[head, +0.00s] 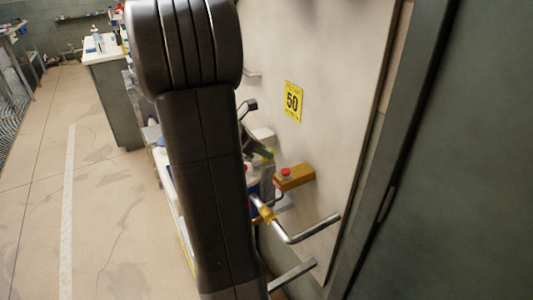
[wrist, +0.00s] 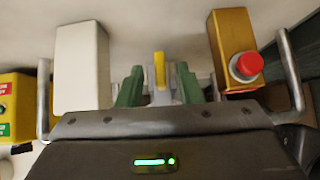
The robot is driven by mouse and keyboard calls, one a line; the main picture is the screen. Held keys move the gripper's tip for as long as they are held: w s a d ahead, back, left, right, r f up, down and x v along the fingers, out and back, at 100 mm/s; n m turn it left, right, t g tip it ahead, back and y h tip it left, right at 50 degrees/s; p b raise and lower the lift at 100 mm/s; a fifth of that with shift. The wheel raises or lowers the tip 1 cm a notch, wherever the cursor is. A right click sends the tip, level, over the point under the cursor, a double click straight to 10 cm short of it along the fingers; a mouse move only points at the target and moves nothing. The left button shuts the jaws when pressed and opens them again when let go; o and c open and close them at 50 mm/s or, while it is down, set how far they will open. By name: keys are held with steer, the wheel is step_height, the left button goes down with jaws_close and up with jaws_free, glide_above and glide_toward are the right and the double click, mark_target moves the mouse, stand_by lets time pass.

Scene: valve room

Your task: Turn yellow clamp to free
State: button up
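The yellow clamp (wrist: 160,70) stands upright in the middle of the wrist view, with a grey part around its lower end. My gripper (wrist: 159,84) is open, one green finger on each side of the clamp. A gap shows between each finger and the clamp, so it is not gripped. How far the fingertips reach in depth is unclear. In the head view my gripper (head: 262,154) shows small beside the wall, partly hidden by my arm, and I cannot make out the clamp there.
A white box (wrist: 80,68) is left of the fingers. A yellow box with a red button (wrist: 247,66) is close on the right; it also shows in the head view (head: 296,178). Bent metal bars (wrist: 289,70) flank both sides. Open floor (head: 110,200) lies left.

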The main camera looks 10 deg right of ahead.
steer(key=shift+x, duration=1.1)
jaws_close()
